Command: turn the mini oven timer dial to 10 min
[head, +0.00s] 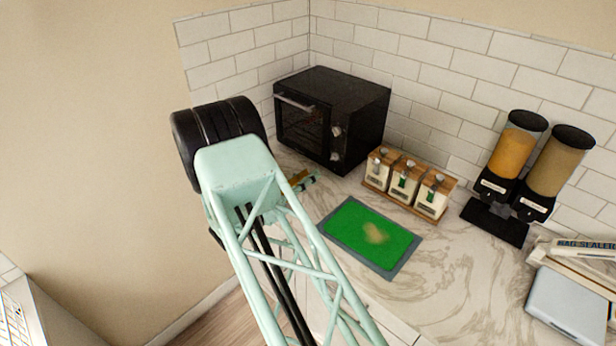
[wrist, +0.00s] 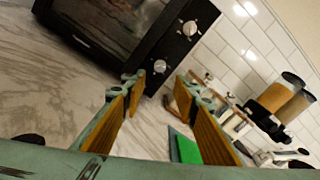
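The black mini oven (head: 350,95) stands in the counter corner in the head view, with two silver dials on the right of its front. The upper dial (head: 336,131) and lower dial (head: 335,155) also show in the wrist view, as the upper dial (wrist: 190,28) and lower dial (wrist: 160,66). I cannot read their markings or tell which is the timer. My gripper (wrist: 159,84) is open and empty, its orange-padded fingers apart. In the wrist picture, its tips appear just below the lower dial, touching neither dial. In the head view my arm mostly hides the gripper.
A green board (head: 350,228) lies on the marble counter (head: 440,285) before the oven. Two dispensers (head: 530,165) and a bag sealer (head: 585,248) are farther right. Tiled walls close the corner.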

